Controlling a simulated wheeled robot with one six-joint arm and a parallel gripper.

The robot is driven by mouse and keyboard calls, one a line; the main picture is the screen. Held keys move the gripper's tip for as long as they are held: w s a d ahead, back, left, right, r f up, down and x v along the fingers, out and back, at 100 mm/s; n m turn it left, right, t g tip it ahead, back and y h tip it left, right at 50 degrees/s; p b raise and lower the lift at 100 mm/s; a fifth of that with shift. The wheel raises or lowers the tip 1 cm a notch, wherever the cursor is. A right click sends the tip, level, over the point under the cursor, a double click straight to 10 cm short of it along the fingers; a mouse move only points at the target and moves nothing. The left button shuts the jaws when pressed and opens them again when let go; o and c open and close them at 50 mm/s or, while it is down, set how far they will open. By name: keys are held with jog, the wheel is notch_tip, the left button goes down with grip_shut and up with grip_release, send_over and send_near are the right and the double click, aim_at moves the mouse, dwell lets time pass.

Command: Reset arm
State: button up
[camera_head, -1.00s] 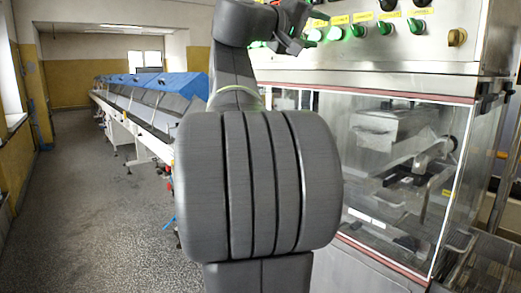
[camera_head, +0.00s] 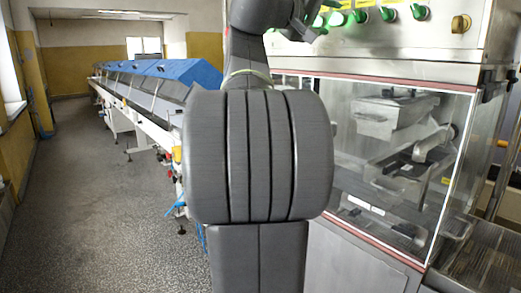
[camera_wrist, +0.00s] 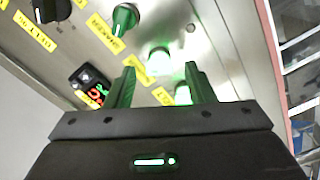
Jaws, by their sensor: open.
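My gripper (camera_wrist: 160,82) is open and empty in the wrist view, its two upright fingers apart with a gap between them. It points at the machine's control panel (camera_wrist: 210,35). A green knob (camera_wrist: 125,18) and a lit button (camera_wrist: 159,62) show beyond the fingers. Another lit button (camera_wrist: 183,95) shows between them, close to the right finger. I cannot tell whether the fingers touch the panel. In the head view my arm is raised and bent in front of the machine, and the gripper is largely cut off by the top edge.
The machine's glass-fronted cabinet (camera_head: 400,150) stands to the right, below the control panel (camera_head: 455,50) with its green knobs. A long conveyor line (camera_head: 160,85) with blue covers runs away behind my arm. The grey floor (camera_head: 95,190) on the left is clear.

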jog(key=b+v, duration=0.1)
jog(key=v, duration=1.1)
jog(key=p+x, duration=0.1)
jog(key=x, duration=1.2)
jog(key=shift+w+d+r+n+p, duration=0.2)
jog(key=shift+d+n+p, duration=0.1)
jog(key=shift+p, duration=0.4)
jog(key=n+p, duration=0.2)
jog(key=n, duration=0.1)
jog(key=shift+s+a+r+p, duration=0.15)
jog(key=shift+s+a+p, duration=0.05)
jog(key=shift+p, duration=0.1)
jog(key=n+p, duration=0.1)
jog(key=n, duration=0.1)
jog(key=shift+w+n+p, duration=0.1)
jog(key=shift+n+p, duration=0.2)
jog(key=shift+p, duration=0.05)
jog(key=n+p, duration=0.5)
jog(key=shift+n+p, duration=0.3)
jog(key=shift+n, duration=0.1)
jog(key=shift+s+a+f+b, duration=0.2)
jog(key=shift+a+f+b, duration=0.1)
jog(key=shift+f+b, duration=0.05)
jog(key=shift+v, duration=0.8)
jog(key=shift+d+r, duration=0.1)
